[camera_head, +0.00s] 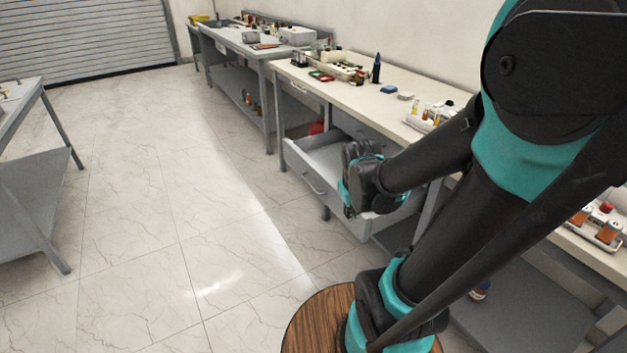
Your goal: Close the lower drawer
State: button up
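The lower drawer (307,177) is a grey drawer pulled out from under the workbench in the middle of the view. Its handle (313,184) sits on its front panel. An upper drawer front (299,88) lies flush under the bench top. The end of my arm, with my gripper (350,205), is over the right part of the open drawer and hides some of it. I cannot tell if it touches the drawer. The fingers are too small and dark to show whether they are open or shut.
The workbench (400,76) carries a tray, bottles and small boxes. Another bench (240,42) stands farther back. A grey table (35,180) is at the left. The tiled floor (170,210) between them is clear. A red object (316,127) sits behind the drawer.

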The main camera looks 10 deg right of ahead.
jog(key=w+n, duration=0.1)
jog(key=w, duration=0.2)
jog(key=w+a+n+h, duration=0.1)
jog(key=w+n, duration=0.1)
jog(key=w, duration=0.1)
jog(key=w+r+n, duration=0.1)
jog(key=w+n, duration=0.1)
jog(key=w, duration=0.1)
jog(key=shift+a+r+g+h, duration=0.1)
jog(key=shift+a+g+h, duration=0.2)
jog(key=shift+a, duration=0.05)
grip_shut()
jog(key=w+a+f+n+h, duration=0.35)
jog(key=w+a+n, duration=0.4)
jog(key=w, duration=0.35)
jog(key=w+a+f+n+h, duration=0.2)
jog(key=w+a+f+n, duration=0.2)
jog(key=w+a+n, duration=0.45)
jog(key=m, duration=0.2)
send_near(318, 180)
notch_tip(318, 180, down, 5)
jog(key=d, duration=0.2)
jog(key=shift+w+d+r, duration=0.15)
jog(key=shift+w+d, duration=0.4)
jog(key=shift+d, duration=0.3)
jog(key=shift+d, duration=0.1)
